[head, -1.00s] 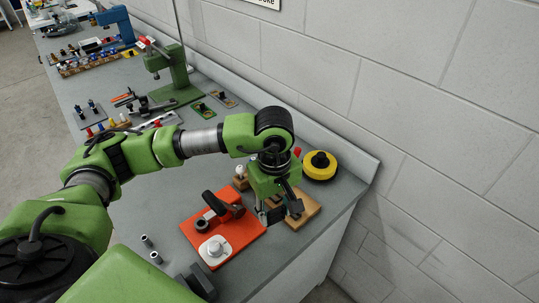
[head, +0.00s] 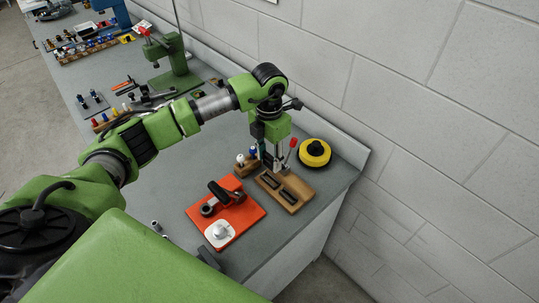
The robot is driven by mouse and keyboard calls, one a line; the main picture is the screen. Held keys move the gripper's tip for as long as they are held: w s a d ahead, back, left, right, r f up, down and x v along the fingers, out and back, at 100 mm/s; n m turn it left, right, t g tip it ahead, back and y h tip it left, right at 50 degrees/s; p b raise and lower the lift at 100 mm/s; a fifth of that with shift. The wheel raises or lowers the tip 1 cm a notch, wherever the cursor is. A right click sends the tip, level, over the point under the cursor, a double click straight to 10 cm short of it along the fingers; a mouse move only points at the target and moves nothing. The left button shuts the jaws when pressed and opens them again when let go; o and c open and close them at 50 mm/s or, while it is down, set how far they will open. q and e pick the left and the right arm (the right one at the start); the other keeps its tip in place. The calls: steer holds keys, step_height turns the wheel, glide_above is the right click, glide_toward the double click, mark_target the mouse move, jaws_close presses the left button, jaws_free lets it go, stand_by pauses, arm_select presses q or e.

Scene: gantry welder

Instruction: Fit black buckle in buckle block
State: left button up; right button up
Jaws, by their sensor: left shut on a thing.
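My left gripper (head: 272,160) comes down over the back left end of a light wooden block (head: 296,206). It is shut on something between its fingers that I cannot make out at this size. The wooden block has two dark rectangular areas in its top; I take it as the buckle block. I cannot tell whether either dark area is a black buckle or an empty recess. A red-tipped lever (head: 293,143) rises close to the right of the gripper. My right gripper is out of view.
An orange plate (head: 252,217) with a black-handled fixture and white knob lies in front. A yellow and black disc (head: 314,153) sits at the wall. A small wooden holder (head: 246,170) bears white and blue knobs. A green press (head: 176,65) stands farther back.

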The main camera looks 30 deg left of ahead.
mark_target(270, 168)
arm_select(q)
step_height(270, 168, down, 2)
steer(key=shift+f+b, duration=0.1)
steer(key=shift+b, duration=0.55)
steer(key=shift+f+b, duration=0.8)
steer(key=shift+f, duration=0.6)
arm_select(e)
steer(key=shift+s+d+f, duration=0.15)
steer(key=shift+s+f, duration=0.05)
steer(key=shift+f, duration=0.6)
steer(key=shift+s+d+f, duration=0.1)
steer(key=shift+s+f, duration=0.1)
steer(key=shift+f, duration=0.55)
arm_select(q)
steer(key=shift+w, duration=0.1)
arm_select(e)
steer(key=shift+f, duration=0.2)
arm_select(q)
steer(key=shift+f+b, duration=1.05)
steer(key=shift+f, duration=0.05)
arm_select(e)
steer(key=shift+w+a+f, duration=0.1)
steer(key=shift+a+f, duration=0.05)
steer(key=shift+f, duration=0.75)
arm_select(q)
steer(key=o, duration=0.9)
